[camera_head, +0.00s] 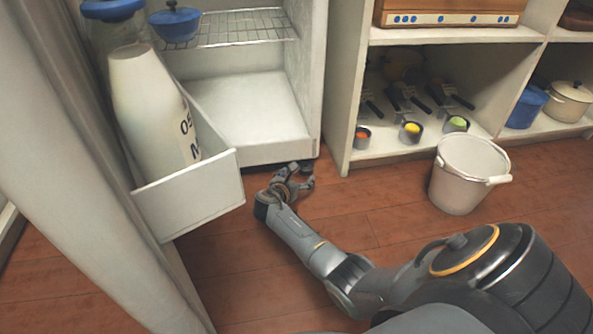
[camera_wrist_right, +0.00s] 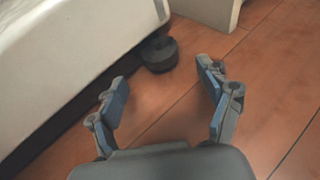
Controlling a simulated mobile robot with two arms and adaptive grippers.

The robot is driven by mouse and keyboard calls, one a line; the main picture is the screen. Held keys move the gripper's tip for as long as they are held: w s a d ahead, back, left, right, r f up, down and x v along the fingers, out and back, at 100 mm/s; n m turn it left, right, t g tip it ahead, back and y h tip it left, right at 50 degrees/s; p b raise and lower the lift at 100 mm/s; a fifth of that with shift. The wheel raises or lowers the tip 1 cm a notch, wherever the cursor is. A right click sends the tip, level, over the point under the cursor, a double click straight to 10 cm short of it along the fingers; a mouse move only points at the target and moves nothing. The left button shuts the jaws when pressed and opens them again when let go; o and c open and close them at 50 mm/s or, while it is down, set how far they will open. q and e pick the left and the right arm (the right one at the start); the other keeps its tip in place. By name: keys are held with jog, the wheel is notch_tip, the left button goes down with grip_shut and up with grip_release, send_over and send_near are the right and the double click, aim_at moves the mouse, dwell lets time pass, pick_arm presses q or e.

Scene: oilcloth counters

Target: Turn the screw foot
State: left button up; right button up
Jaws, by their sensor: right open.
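The screw foot (camera_wrist_right: 159,53) is a dark round foot under the corner of the white cabinet, clear in the right wrist view. In the head view its dark shape (camera_head: 306,167) shows partly, just beyond my fingers. My right gripper (camera_head: 300,182) is low over the floor by the cabinet's front corner. In the right wrist view the gripper (camera_wrist_right: 168,82) is open, its two blue-padded fingers apart. The foot lies ahead of the fingertips and between their lines, with nothing held. My left gripper is not in view.
The white cabinet (camera_head: 240,110) has an open door with a shelf (camera_head: 190,195) holding a large white bottle (camera_head: 150,105). A white bucket (camera_head: 458,185) stands on the floor to the right. Open shelving with cups and pots is behind. The wooden floor (camera_head: 380,225) around the gripper is free.

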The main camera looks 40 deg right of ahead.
aim_at(308, 170)
jog(key=shift+s+a, duration=0.1)
jog(key=shift+a, duration=0.05)
jog(key=shift+r, duration=0.1)
jog(key=s+d+n+t+p, duration=0.1)
jog(key=p, duration=0.1)
jog(key=s+r+n+t+y+p, duration=0.1)
jog(key=p, duration=0.1)
jog(key=s+d+n+t+y+p, duration=0.1)
jog(key=p, duration=0.2)
jog(key=shift+s+d+r+n+t, duration=0.2)
jog(key=shift+s+d+n+t, duration=0.15)
jog(key=shift+s+n+t, duration=0.05)
jog(key=s+n+t+y+p, duration=0.1)
jog(key=s+n+y+p, duration=0.1)
jog(key=s+r+n+t+y+p, duration=0.1)
jog(key=s+n+y+p, duration=0.1)
jog(key=s, duration=0.1)
jog(key=shift+s+r+t+p, duration=0.15)
jog(key=shift+s+t+p, duration=0.05)
jog(key=shift+t+p, duration=0.15)
jog(key=shift+s+y, duration=0.1)
jog(key=shift+y, duration=0.3)
jog(key=shift+w+f, duration=0.2)
jog(key=shift+f, duration=0.1)
jog(key=b+x, duration=0.8)
jog(key=x, duration=0.4)
jog(key=shift+f, duration=0.25)
jog(key=shift+w+d+b, duration=0.15)
jog(key=shift+w+b, duration=0.2)
jog(key=shift+w, duration=0.1)
